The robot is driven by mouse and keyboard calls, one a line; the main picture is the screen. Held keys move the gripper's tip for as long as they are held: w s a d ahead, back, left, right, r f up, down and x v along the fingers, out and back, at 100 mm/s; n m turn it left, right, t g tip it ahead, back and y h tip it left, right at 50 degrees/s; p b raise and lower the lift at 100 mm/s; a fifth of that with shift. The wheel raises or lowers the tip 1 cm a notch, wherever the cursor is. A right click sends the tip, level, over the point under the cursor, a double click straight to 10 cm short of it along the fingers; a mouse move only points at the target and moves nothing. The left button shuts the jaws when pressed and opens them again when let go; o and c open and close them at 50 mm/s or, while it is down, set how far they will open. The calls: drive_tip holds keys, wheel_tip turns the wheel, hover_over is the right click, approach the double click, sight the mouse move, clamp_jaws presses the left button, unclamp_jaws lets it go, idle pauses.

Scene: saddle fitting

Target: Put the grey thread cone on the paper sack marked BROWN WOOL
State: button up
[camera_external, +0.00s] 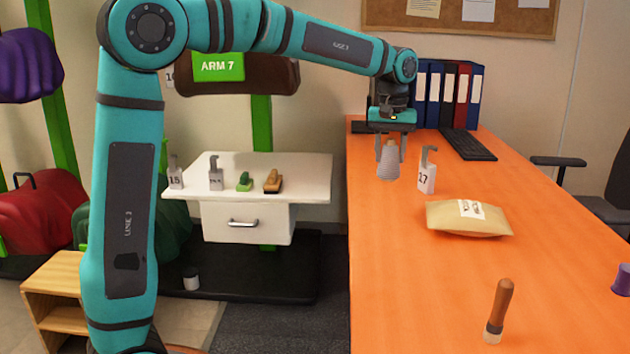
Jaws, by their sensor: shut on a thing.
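The grey thread cone (388,163) is between the fingers of my gripper (390,145), which is shut on it near its narrow top. The cone hangs upright at the far left part of the orange table, and I cannot tell how far its base is above the surface. The paper sack (450,217) lies flat on the table, nearer the camera and to the right of the cone. It is tan with a white label on top, whose words are too small to read. Nothing rests on the sack.
A grey-topped holder marked 17 (427,175) stands on the orange table (420,300), between cone and sack. Binders (448,95) and a keyboard (467,145) are at the back.

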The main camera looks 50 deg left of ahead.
drive_tip(key=w+d+r, duration=0.3)
drive_tip(key=w+d, duration=0.2)
drive_tip(key=d, duration=0.4)
drive_tip(key=w+d+r, duration=0.3)
drive_tip(key=w+d, duration=0.1)
drive_tip(key=d, duration=0.4)
hover_over(469, 206)
drive_tip(key=shift+n, duration=0.4)
drive_tip(key=shift+s+f, duration=0.1)
drive_tip(key=shift+f, duration=4.9)
drive_tip(key=o, duration=0.6)
drive_tip(key=shift+f, duration=0.15)
drive_tip(key=o, duration=0.4)
wheel_tip(469, 206, up, 12)
drive_tip(key=shift+r, duration=0.15)
